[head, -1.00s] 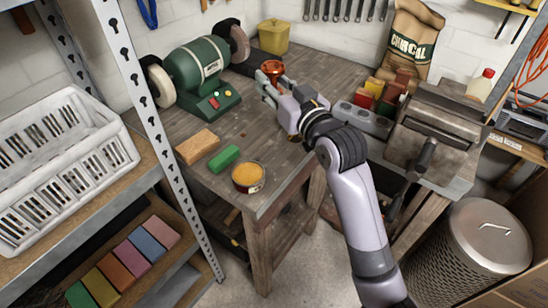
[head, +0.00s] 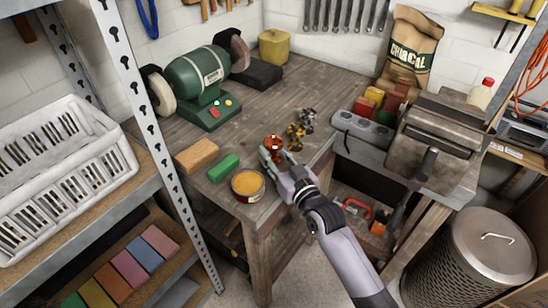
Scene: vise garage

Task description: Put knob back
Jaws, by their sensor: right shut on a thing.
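My right gripper (head: 270,158) is shut on an orange-red knob (head: 274,144), which shows at its fingertips over the front part of the wooden workbench (head: 250,110). I cannot tell whether the knob touches the bench top. A brass-coloured knob (head: 296,136) and a dark grey knob (head: 308,118) stand on the bench just behind and to the right of the gripper. My left gripper is not in view.
A tin of orange paste (head: 247,184), a green block (head: 223,168) and a tan block (head: 197,155) lie left of the gripper. A green bench grinder (head: 200,80) stands behind. A grey vise-like machine (head: 433,140) stands at right. The bench's middle is clear.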

